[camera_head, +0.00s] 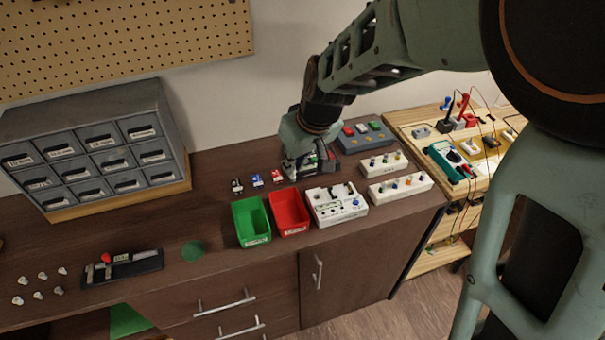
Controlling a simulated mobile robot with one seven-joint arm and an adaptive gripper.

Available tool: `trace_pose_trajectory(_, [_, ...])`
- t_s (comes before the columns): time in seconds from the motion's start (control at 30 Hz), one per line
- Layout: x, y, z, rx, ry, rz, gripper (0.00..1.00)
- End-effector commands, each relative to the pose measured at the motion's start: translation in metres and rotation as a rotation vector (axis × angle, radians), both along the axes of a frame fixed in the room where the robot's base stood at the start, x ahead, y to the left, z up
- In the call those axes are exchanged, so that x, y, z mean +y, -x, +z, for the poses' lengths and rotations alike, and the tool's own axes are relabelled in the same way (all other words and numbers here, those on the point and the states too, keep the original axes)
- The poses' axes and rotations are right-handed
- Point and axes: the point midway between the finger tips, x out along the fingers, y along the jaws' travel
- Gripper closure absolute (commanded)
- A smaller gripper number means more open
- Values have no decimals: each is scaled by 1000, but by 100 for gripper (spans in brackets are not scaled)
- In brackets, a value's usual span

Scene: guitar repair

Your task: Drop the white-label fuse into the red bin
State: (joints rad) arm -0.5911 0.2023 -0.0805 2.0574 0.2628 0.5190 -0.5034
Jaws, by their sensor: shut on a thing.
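My gripper (296,176) is low over the dark workbench, behind the red bin (289,211), pointing down. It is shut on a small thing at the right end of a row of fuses. It appears to be the white-label fuse, but the fingers mostly hide it and I cannot make out its label. The red bin is an open tray in front of my gripper, and the gripper is not over its opening. Three fuses stand left of the gripper: a dark one (237,186), a blue one (257,181) and a red one (277,177).
A green bin (251,221) stands directly left of the red bin. A white pedal board (337,204) stands close on its right. More pedal boxes (400,187) lie farther right. A grey drawer cabinet (95,150) stands at back left. The bench around the green disc (193,251) is clear.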

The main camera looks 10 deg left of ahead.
Motion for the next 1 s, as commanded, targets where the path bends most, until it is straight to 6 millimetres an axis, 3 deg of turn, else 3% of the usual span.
trace_pose_trajectory(0.4, [0, 0, -50, 1, 0, -2, 100])
trace_pose_trajectory(0.77, [-1, 0, -53, 0, 0, -2, 100])
trace_pose_trajectory(0.8, [-1, 0, -53, 0, 0, -2, 86])
trace_pose_trajectory(0.93, [-1, 0, -53, 0, 0, -2, 72])
trace_pose_trajectory(1.0, [-1, 0, -53, 0, 0, -2, 70])
